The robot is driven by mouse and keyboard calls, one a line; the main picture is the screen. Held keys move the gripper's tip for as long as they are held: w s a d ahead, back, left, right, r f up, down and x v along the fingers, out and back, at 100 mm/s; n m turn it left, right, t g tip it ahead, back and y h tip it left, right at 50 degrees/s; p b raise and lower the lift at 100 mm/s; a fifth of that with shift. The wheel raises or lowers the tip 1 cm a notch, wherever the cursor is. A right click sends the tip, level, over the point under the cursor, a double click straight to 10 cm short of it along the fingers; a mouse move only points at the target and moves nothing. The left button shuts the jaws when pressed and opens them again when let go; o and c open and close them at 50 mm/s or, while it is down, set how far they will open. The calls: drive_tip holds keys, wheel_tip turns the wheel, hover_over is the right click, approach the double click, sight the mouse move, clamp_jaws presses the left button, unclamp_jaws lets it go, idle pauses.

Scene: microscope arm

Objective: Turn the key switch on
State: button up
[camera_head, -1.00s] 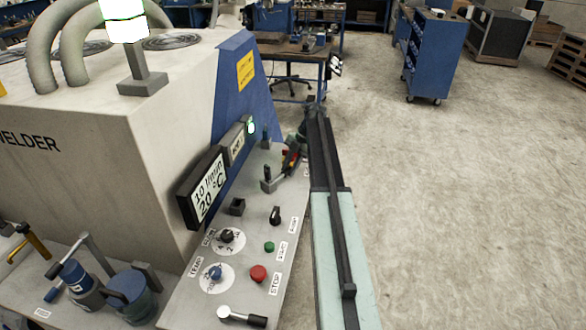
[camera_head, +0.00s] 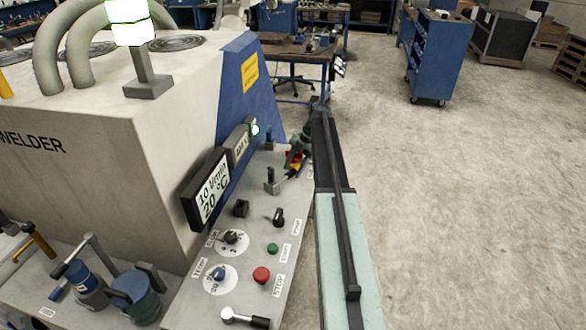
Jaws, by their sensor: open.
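The sloping control panel (camera_head: 255,262) of the welder runs along the left of my arm. A black turn knob (camera_head: 278,216) stands on it above a green button (camera_head: 272,248). I cannot tell for sure which control is the key switch. A red and yellow control (camera_head: 294,160) sits at the panel's far end, partly covered by my gripper. My gripper (camera_head: 300,152) hangs at the end of my long arm, over that far end. It is small and dark here, and its fingers hardly show. It appears empty, and I cannot tell whether it touches the control.
A small lever (camera_head: 271,181), a black box-shaped control (camera_head: 241,208), two dials, a red stop button (camera_head: 261,275) and a lying lever (camera_head: 244,318) stand on the panel. The display box (camera_head: 207,189) juts out on the left. Open floor lies to the right.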

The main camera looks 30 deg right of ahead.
drive_tip(key=p+v, duration=0.5)
drive_tip(key=v, duration=0.2)
drive_tip(key=shift+p, duration=0.3)
drive_tip(key=shift+a, duration=0.1)
